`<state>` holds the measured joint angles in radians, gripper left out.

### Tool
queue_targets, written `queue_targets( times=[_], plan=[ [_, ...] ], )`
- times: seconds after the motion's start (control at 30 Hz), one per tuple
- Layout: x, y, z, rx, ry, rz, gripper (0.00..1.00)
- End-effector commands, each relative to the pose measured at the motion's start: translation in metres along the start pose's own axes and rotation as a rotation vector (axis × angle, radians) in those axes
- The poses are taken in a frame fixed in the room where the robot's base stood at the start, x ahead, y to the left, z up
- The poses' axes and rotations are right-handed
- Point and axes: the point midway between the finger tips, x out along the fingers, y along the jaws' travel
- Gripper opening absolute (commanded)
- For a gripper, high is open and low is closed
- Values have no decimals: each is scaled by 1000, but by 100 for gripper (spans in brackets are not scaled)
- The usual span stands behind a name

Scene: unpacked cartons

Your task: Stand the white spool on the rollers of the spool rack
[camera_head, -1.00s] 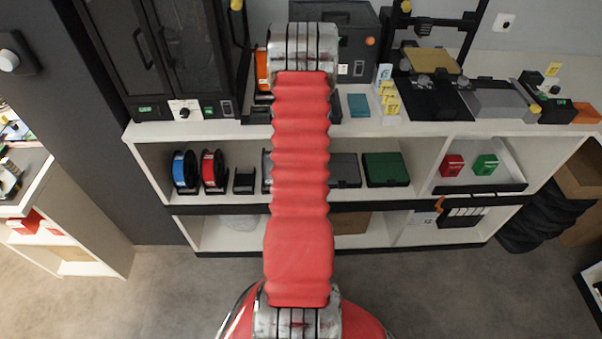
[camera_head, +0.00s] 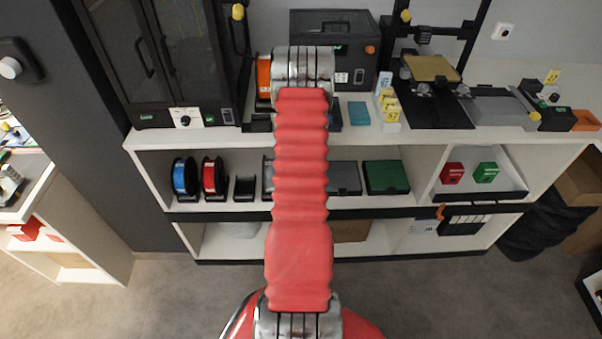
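I cannot make out a white spool for certain in this view. A blue spool (camera_head: 184,177) and a red spool (camera_head: 213,176) stand upright on the upper shelf. Beside them is an empty black stand (camera_head: 244,188). An orange spool (camera_head: 263,76) stands on the worktop, partly hidden by my arm. A low black holder (camera_head: 257,123) lies in front of it, also partly covered; I cannot tell whether it is the spool rack with rollers. My gripper is not visible; my red arm reaches up the middle and hides what lies behind it.
A dark cabinet (camera_head: 175,65) stands at the worktop's left, and a printer with a gold plate (camera_head: 431,68) at its right. A green box (camera_head: 386,177) and a grey box (camera_head: 345,179) sit on the shelf. Open floor (camera_head: 150,300) lies in front.

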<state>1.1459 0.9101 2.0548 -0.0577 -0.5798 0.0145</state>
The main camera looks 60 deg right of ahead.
Motion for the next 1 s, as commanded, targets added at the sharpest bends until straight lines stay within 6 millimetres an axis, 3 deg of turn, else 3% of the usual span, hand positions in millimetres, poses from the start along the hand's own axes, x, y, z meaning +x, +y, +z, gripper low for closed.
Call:
queue_targets(
  times=[0.27,0.3,0.5,0.6,1.0],
  plan=[
    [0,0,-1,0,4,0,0],
    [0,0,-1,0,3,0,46],
    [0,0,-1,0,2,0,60],
    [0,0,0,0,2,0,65],
    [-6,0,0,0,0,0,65]
  ],
)
